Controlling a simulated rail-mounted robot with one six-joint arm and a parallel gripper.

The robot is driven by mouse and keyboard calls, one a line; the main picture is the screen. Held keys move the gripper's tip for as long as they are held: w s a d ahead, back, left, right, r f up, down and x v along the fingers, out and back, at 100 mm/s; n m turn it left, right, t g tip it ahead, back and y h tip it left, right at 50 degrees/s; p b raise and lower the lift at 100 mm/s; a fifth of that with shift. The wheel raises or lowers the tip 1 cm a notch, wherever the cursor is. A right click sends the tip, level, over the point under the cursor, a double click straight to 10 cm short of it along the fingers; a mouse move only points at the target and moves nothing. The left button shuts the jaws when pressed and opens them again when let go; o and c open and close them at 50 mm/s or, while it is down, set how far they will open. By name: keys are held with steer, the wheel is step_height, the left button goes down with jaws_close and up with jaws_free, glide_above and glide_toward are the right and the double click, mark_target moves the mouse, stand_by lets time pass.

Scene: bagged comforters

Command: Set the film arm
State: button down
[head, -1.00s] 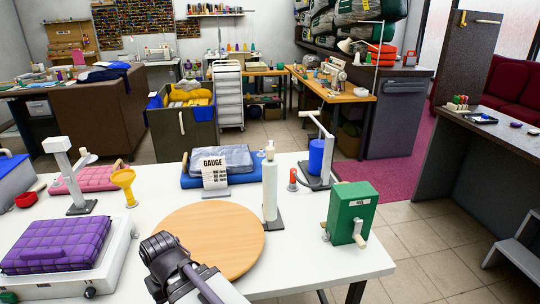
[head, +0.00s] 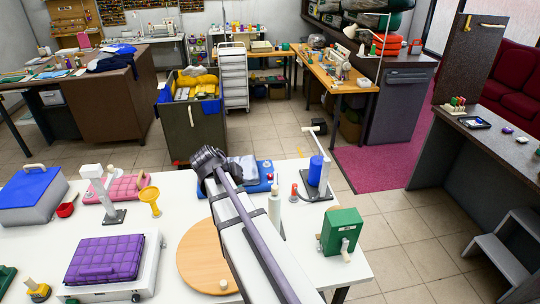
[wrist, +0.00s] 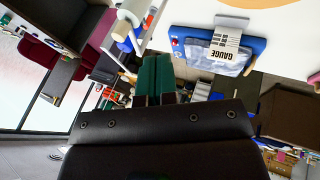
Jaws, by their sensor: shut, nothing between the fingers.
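The film stand (head: 318,188) stands upright at the table's far right side. It carries a blue roll (head: 316,170) and a thin grey upper arm with a white handle (head: 315,129). My gripper's green fingers (wrist: 158,75) are closed together and empty in the wrist view. In the head view my dark wrist is left of the film stand, apart from it, and the fingers cannot be made out. The wrist view also shows the gauge card (wrist: 232,38) in front of a bagged item on a blue tray (wrist: 183,42).
A purple quilted pad (head: 105,258) lies at left. Clear tabletop shows between pad and board.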

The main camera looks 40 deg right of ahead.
steer(key=d+f+m+h+b, duration=0.1)
steer(key=d+f+b, duration=0.6)
steer(key=d+b, duration=0.2)
steer(key=shift+s+d+f+m, duration=0.3)
steer(key=shift+s+d+m, duration=0.1)
steer(key=shift+d, duration=0.7)
steer(key=shift+s, duration=0.1)
